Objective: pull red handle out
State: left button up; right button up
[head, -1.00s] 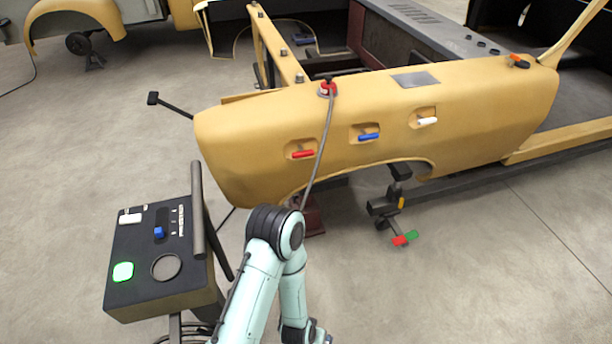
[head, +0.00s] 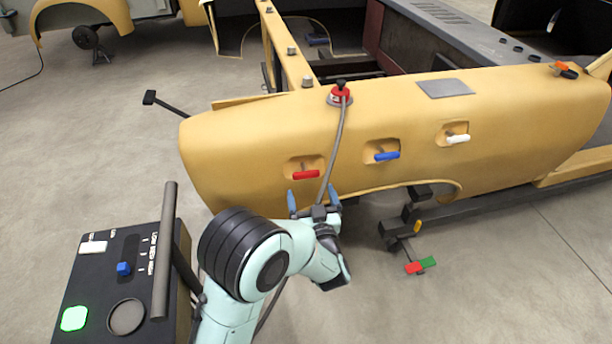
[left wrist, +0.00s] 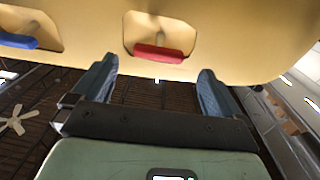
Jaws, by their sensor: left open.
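The red handle (head: 306,175) sits in a shallow recess on the side of the yellow fender (head: 240,150). In the left wrist view the red handle (left wrist: 158,53) lies ahead of the fingers, between their lines. My left gripper (head: 314,197) is open and empty, just below the red handle in the head view and apart from it. Its two blue-grey fingers also show in the left wrist view (left wrist: 152,82), spread wide. My right gripper is not in view.
A blue handle (head: 386,156) and a white handle (head: 457,139) sit in recesses to the right. A grey cable hangs from a red-based knob (head: 340,95) beside the red handle. A control box (head: 120,285) stands at lower left. Pedals (head: 420,266) stick out below the fender.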

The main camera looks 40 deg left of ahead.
pick_arm(q)
jog(key=x, duration=0.8)
jog(key=shift+f, duration=0.1)
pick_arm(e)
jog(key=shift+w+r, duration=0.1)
pick_arm(q)
jog(key=c, duration=1.3)
jog(key=shift+s+d, duration=0.2)
jog(key=shift+d, duration=0.15)
jog(key=shift+s+d+r+p, duration=0.25)
jog(key=shift+s+d+p, duration=0.05)
jog(key=shift+s+d, duration=0.35)
jog(key=shift+c, duration=0.2)
jog(key=o, duration=1.3)
jog(key=shift+o, duration=0.2)
send_near(307, 178)
jog(key=v, duration=0.4)
jog(key=shift+s+d, duration=0.25)
jog(key=shift+d, duration=0.05)
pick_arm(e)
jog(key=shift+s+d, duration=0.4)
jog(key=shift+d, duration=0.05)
